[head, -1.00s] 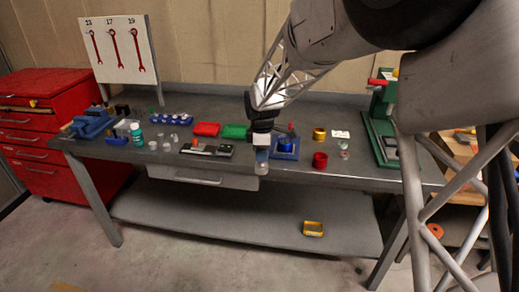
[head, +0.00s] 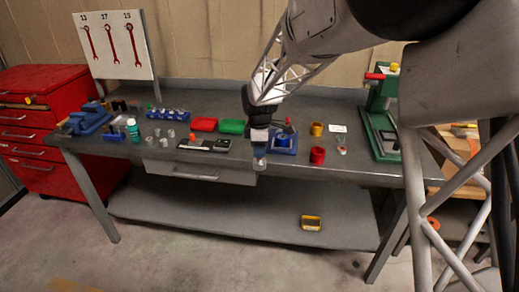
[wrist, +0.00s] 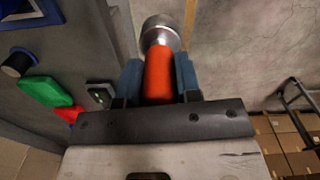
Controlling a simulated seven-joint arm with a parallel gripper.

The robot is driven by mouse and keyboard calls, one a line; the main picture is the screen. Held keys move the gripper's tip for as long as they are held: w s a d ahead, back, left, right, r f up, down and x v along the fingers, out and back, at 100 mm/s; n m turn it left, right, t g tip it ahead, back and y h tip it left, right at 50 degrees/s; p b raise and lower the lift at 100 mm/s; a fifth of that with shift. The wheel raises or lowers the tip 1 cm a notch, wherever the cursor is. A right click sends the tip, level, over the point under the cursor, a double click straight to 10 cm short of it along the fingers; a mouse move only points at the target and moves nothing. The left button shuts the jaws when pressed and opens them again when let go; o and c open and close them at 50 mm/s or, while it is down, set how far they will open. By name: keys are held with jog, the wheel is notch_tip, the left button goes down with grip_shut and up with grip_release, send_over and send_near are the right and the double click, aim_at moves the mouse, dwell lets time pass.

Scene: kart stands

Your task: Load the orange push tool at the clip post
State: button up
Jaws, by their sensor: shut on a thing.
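The orange push tool (wrist: 158,76) is gripped between the two blue fingers of my gripper (wrist: 160,82) in the wrist view. Its round silver end (wrist: 161,32) points away from the palm. In the head view my gripper (head: 260,147) hangs at the bench's front edge, with the silver end (head: 259,164) showing below it. A blue fixture (head: 284,150) with a blue round part on it stands just right of my gripper. I cannot tell which part is the clip post.
A red cup (head: 317,155) and gold cup (head: 316,129) stand right, before a green press (head: 382,120). Open space lies before the bench.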

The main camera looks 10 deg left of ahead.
jog(key=w+a+r, duration=0.2)
jog(key=w, duration=0.7)
jog(key=w+a+r, duration=0.2)
jog(key=w, duration=0.8)
jog(key=w+a+r, duration=0.2)
jog(key=w, duration=0.8)
jog(key=shift+a+r, duration=0.15)
jog(key=shift+r, duration=0.2)
jog(key=shift+f, duration=0.25)
jog(key=shift+f, duration=2.8)
jog(key=shift+f, duration=0.55)
dwell(0.6)
